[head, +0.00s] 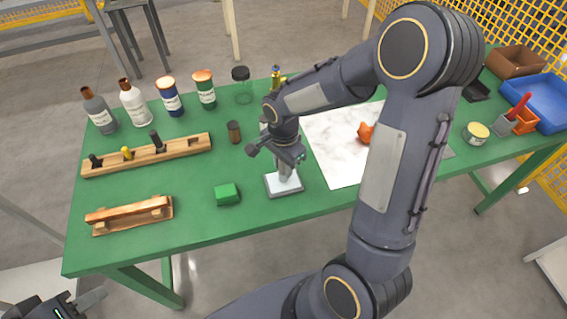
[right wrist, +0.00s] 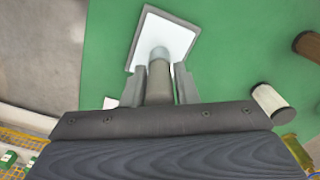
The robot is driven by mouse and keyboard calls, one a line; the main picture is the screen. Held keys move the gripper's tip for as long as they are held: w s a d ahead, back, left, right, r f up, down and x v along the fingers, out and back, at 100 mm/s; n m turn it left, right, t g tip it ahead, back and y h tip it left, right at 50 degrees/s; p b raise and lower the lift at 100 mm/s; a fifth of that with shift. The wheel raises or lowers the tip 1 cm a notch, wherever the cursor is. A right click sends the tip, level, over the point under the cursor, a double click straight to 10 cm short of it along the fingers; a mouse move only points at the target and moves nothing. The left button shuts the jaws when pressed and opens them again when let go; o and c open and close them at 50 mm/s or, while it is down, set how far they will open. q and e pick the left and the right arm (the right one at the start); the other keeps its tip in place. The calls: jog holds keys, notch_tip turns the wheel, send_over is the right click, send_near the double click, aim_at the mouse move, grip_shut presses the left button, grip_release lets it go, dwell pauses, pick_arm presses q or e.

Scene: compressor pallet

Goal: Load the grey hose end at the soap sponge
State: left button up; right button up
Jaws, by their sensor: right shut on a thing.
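My right gripper (head: 286,154) is shut on a grey upright cylinder (right wrist: 159,84), which I take to be the grey hose end. In the right wrist view it stands between the two fingers, and its rounded pale end is over a white square plate (right wrist: 178,32). The same plate (head: 271,190) lies on the green table in the head view. I cannot tell whether the cylinder touches the plate or is fixed to it. A green block (head: 227,194), likely the soap sponge, lies just left of the plate. My left gripper (head: 78,302) is at the lower left corner, away from the table.
A wooden rack (head: 184,147) holding black and yellow pieces and a small wooden stand (head: 130,215) are at the left. Bottles and cans (head: 171,97) line the back. A marble sheet (head: 325,145), a tin (head: 475,133) and a blue tray (head: 545,98) are at the right.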

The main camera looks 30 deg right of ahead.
jog(key=shift+s+f+b, duration=0.1)
jog(key=shift+f+b, duration=0.5)
dwell(1.8)
jog(key=shift+r, duration=0.15)
jog(key=shift+r+p, duration=2.65)
jog(key=shift+r, duration=0.8)
jog(key=shift+f, duration=0.1)
